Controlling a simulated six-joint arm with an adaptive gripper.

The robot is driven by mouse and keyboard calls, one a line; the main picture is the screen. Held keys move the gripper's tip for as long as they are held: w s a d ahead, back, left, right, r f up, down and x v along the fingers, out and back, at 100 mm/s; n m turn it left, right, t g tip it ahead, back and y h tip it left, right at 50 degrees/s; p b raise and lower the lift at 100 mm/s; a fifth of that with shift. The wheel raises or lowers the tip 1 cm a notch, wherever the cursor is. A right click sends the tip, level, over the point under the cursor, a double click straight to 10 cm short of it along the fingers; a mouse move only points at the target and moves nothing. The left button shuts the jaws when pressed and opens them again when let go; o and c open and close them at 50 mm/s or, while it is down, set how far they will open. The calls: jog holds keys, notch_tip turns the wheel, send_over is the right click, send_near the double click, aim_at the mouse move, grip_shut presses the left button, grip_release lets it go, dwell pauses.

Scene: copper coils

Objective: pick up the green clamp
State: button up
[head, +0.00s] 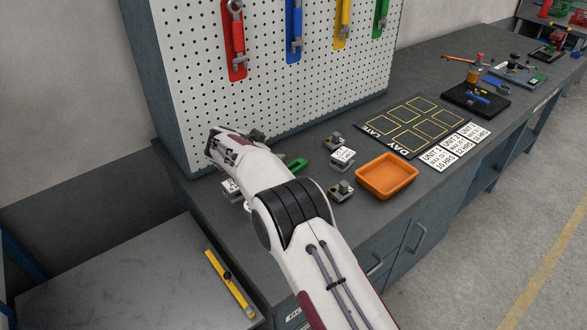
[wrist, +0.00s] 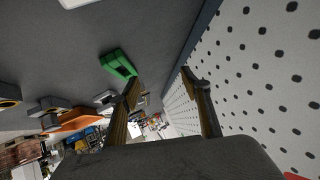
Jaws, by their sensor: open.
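A green clamp-like piece (head: 296,164) lies on the dark bench, partly hidden behind my arm in the head view. In the wrist view it is the green block (wrist: 118,64), left of and above the fingers and apart from them. Another green tool (head: 381,18) hangs at the right of the pegboard's row; I cannot tell for sure which green item is the clamp. My gripper (head: 212,146) is at the bench's left end, close to the pegboard. In the wrist view my gripper (wrist: 160,86) is open, with nothing between its fingers.
The pegboard (head: 290,90) stands close behind my gripper. Metal parts (head: 341,190) and a white label block (head: 343,157) are near the green piece. An orange tray (head: 388,178) and a yellow-marked mat (head: 370,124) lie to the right. A yellow level (head: 229,283) lies on the lower grey surface.

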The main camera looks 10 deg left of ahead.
aim_at(291, 165)
jog(key=s+d+g, duration=0.1)
jog(key=s+d+h, duration=0.1)
jog(key=s+d+g+h, duration=0.1)
jog(key=s+d, duration=0.1)
jog(key=shift+f+g, duration=0.25)
jog(key=shift+g, duration=0.05)
jog(key=shift+s+n, duration=0.15)
jog(key=shift+n, duration=0.25)
jog(key=shift+x, duration=1.35)
jog(key=shift+w+a+x, duration=0.1)
jog(key=shift+w+x, duration=0.05)
jog(key=shift+x, duration=0.6)
jog(key=shift+w+a+x, duration=0.1)
jog(key=shift+x, duration=1.65)
jog(key=shift+r, duration=0.1)
